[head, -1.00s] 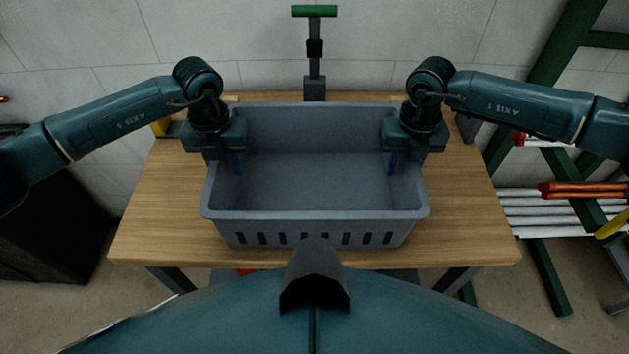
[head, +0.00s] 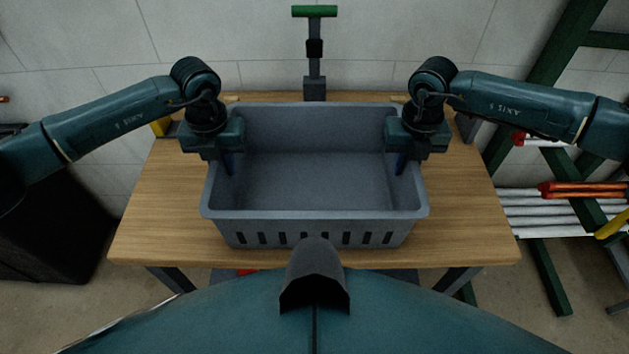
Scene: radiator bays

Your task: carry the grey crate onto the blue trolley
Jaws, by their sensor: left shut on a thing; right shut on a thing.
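The grey crate (head: 315,226) is an open, empty bin with slots in its near wall. It appears to rest level on the wooden table. My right gripper (head: 401,162) is shut on the right side wall in the same way. The outer fingers are hidden. No blue trolley is in view.
The wooden table (head: 465,220) has bare room on both sides of the crate. A post with a green top bar (head: 314,12) stands behind the crate. A green rack (head: 545,90) with white and red bars is at the right. A black box (head: 50,235) stands at the left.

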